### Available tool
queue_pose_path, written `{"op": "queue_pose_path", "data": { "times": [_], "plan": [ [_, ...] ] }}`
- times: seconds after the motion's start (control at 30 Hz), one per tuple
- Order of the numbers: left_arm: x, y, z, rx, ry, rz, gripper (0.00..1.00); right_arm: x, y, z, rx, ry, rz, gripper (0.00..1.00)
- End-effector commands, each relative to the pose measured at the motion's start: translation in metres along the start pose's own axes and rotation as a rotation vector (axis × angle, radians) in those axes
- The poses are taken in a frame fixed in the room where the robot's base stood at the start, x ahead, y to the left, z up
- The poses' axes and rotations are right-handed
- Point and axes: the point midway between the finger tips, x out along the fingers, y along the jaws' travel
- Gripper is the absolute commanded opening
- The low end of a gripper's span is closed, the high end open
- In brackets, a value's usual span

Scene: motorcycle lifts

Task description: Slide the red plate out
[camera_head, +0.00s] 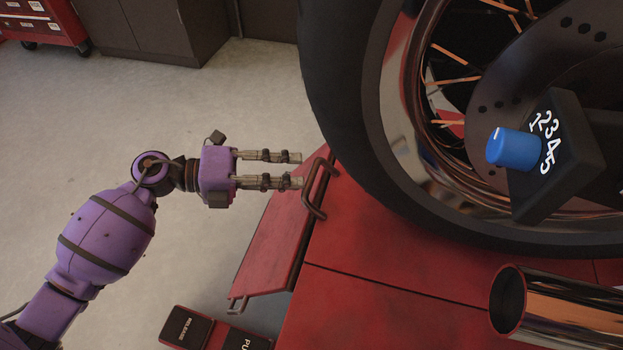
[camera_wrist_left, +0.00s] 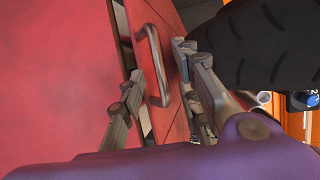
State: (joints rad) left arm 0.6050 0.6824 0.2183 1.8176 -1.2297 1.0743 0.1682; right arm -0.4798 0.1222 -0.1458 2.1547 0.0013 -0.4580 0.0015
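The red plate (camera_head: 350,240) forms part of the lift deck under the motorcycle wheel. A bent metal handle (camera_head: 316,190) stands at its left edge. My left gripper (camera_head: 301,170) is open beside this handle, its fingers pointing right toward it. In the left wrist view the handle (camera_wrist_left: 157,68) shows between the two spread fingers of the left gripper (camera_wrist_left: 162,62); I cannot tell whether either finger touches it. My right gripper is not in view.
The tyre (camera_head: 350,130) stands close above the plate. A lower red side panel (camera_head: 270,245) with its own handle (camera_head: 237,304) lies left of the deck. A blue knob (camera_head: 513,149) on a black box, a chrome pipe (camera_head: 560,310) and dark pedals (camera_head: 187,328) are near.

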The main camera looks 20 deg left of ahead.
Motion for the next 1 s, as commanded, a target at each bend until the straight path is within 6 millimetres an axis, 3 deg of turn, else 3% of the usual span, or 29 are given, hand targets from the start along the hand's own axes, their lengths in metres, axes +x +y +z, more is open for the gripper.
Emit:
{"op": "queue_pose_path", "data": {
  "times": [0.1,0.3,0.63,0.9,1.0],
  "plan": [
    [0.022,0.001,0.000,-0.001,0.001,-0.004,0.31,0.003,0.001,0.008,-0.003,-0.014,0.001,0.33],
    [0.044,0.001,0.000,-0.002,0.000,-0.003,0.31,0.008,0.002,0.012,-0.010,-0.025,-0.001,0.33],
    [0.049,0.000,0.000,-0.003,-0.001,-0.002,0.31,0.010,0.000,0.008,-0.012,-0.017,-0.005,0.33],
    [0.049,0.000,0.000,-0.003,-0.001,-0.002,0.00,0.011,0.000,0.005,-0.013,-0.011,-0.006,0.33],
    [0.049,0.000,0.000,-0.003,-0.001,-0.002,0.00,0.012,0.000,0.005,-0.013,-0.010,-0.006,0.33]
  ]
}}
